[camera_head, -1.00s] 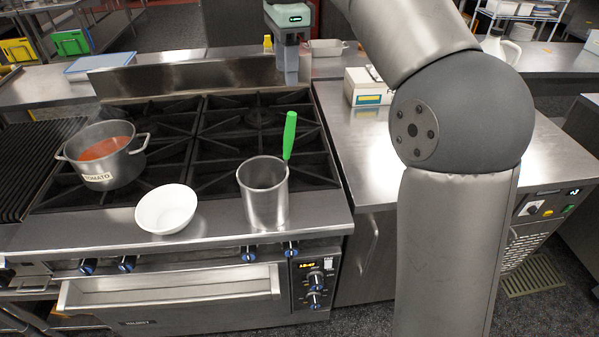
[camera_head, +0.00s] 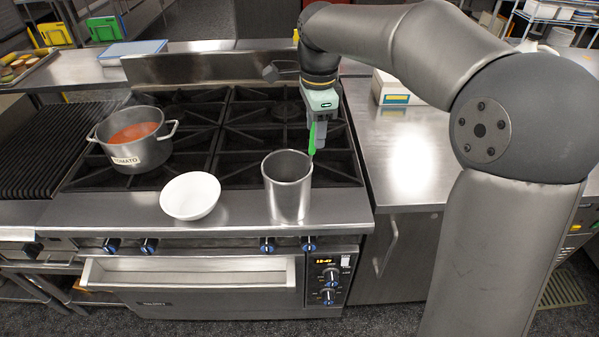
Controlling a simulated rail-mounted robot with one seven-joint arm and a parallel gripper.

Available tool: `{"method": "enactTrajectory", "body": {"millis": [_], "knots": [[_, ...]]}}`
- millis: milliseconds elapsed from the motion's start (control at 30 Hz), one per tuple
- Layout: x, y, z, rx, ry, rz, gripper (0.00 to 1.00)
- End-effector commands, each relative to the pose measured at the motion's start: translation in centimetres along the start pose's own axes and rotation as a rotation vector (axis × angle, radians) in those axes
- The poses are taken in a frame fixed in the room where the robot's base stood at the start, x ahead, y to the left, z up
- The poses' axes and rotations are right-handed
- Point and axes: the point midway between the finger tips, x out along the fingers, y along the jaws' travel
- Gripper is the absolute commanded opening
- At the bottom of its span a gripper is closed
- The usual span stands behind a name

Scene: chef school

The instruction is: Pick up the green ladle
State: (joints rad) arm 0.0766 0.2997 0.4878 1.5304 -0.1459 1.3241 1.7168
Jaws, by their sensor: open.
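The green ladle (camera_head: 312,138) stands upright in a tall steel container (camera_head: 288,190) at the front right of the stove. Only its green handle shows; its lower end is hidden inside the container. My gripper (camera_head: 318,142) is open, pointing down, right at the handle. The handle's upper part is hidden by or between the fingers; I cannot tell whether they touch it.
A white bowl (camera_head: 190,196) sits left of the container on the stove's front edge. A pot of tomato soup (camera_head: 140,150) stands on the left burners. A steel counter (camera_head: 410,160) with a small box (camera_head: 398,92) is at the right.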

Motion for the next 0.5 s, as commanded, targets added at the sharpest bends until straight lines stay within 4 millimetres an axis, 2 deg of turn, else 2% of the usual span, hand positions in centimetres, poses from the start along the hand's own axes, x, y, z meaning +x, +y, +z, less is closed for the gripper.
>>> {"method": "enactTrajectory", "body": {"millis": [100,333,367,500], "knots": [[0.97,0.04,0.05,-0.001,0.000,0.001,0.47],[1.15,0.01,0.05,-0.001,0.000,-0.001,0.47],[1.14,0.01,0.05,-0.001,0.000,-0.001,0.41],[1.13,0.01,0.05,-0.001,0.000,-0.001,0.02]]}}
